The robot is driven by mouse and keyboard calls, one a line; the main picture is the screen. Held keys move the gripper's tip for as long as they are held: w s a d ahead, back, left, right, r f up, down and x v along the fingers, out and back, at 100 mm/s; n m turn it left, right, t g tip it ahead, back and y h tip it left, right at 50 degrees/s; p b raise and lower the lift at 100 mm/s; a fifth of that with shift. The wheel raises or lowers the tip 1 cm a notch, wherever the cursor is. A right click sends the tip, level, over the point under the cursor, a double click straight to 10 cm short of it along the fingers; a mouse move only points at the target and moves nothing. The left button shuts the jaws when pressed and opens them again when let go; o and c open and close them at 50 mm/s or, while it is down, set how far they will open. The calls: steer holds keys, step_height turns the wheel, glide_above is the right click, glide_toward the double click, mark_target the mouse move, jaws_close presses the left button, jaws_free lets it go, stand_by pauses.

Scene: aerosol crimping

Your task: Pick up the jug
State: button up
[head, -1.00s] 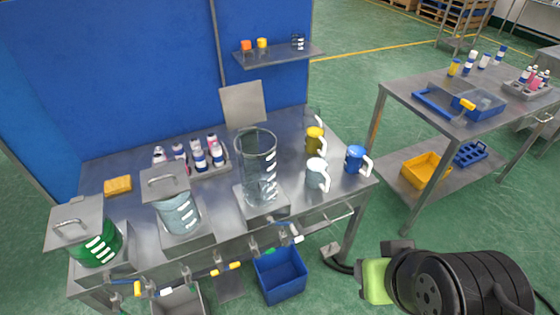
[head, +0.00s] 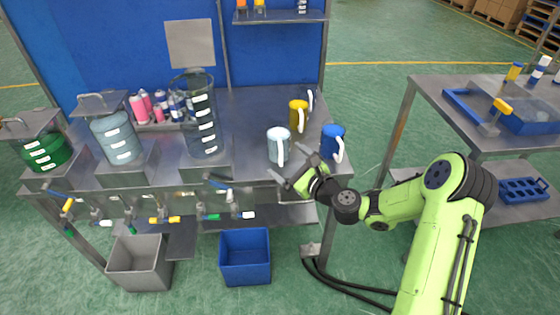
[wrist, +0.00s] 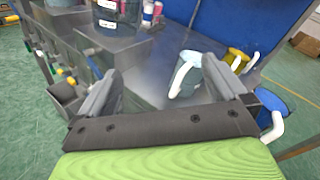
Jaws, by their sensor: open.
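Several jugs with white handles stand upright at the right end of the steel bench. The pale, clear jug (head: 275,144) is at the front; the blue jug (head: 331,138) is to its right and the yellow jug (head: 298,113) behind. Another jug behind the yellow one is mostly hidden. My gripper (head: 290,167) is open and empty at the bench's front edge, just in front of the pale jug. In the wrist view, the pale jug (wrist: 188,82) shows beyond and between the open fingers (wrist: 164,84), its handle towards me. The blue jug (wrist: 270,103) is outside the right finger.
A tall clear vessel (head: 205,128) and two lidded vessels stand left on the bench, with valves (head: 160,219) along its front. A grey bin (head: 138,262) and a blue bin (head: 245,257) sit below. Another table (head: 430,95) stands right.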

mark_target(284, 137)
steer(key=w+d+f+m+t+h, duration=0.3)
steer(key=d+f+m, duration=0.15)
steer(key=m, duration=0.35)
steer(key=shift+n, duration=0.3)
steer(key=x, duration=1)
steer(key=b+x, duration=0.1)
steer(key=x, duration=0.4)
steer(key=shift+d+f, duration=0.1)
steer(key=shift+f, duration=0.15)
steer(key=c, duration=1.9)
steer(key=shift+o, duration=0.2)
steer(key=shift+r, duration=0.2)
